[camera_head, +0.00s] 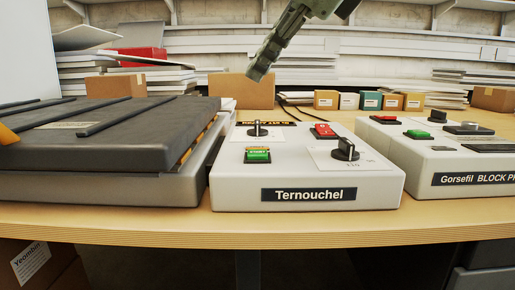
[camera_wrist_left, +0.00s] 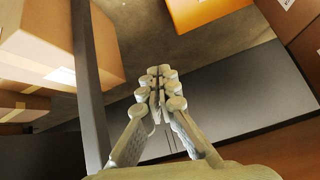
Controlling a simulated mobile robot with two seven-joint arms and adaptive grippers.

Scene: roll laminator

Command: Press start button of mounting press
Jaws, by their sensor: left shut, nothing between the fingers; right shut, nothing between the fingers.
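A dark grey flat press (camera_head: 110,140) lies on the wooden table at the left. Beside it is a white control box (camera_head: 235,185) labelled "Ternouchel". The box has a green button (camera_head: 257,156) at front left, a red switch (camera_head: 323,131) at back right, a small lever (camera_head: 257,130) and a black knob (camera_head: 345,150). My right gripper (camera_head: 258,73) reaches in from the top, shut and empty, pointing down above and apart from the box. My left gripper (camera_wrist_left: 158,80) shows only in the left wrist view, shut and empty, with cardboard boxes around it.
A second white control box (camera_head: 430,150), labelled "Gorsefil BLOCK P...", stands at the right. A cardboard box (camera_head: 240,90) and several small coloured boxes (camera_head: 370,101) stand behind. The table's front edge (camera_head: 300,236) is clear. Cardboard boxes (camera_wrist_left: 50,45) crowd the left wrist view.

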